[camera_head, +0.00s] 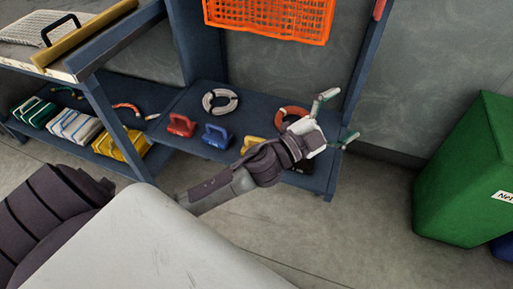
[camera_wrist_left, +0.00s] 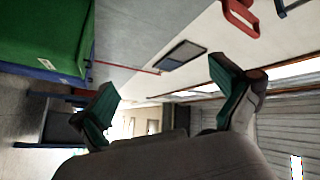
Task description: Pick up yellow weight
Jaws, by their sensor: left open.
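The yellow weight (camera_head: 250,143) sits on the blue shelf (camera_head: 178,105), to the right of a blue weight (camera_head: 217,136) and a red weight (camera_head: 180,126). My left arm passes in front of it and hides much of it. My left gripper (camera_head: 338,116) is open and empty, up and to the right of the yellow weight and apart from it. In the left wrist view its spread green-padded fingers (camera_wrist_left: 165,92) have nothing between them, and the yellow weight does not show there. My right gripper is not in view.
A white ring (camera_head: 220,101) and an orange-red ring (camera_head: 291,117) are behind the weights. An orange crate (camera_head: 270,18) is above. A blue shelf post stands close to my gripper. A green bin (camera_head: 465,170) is at right; the floor before it is clear.

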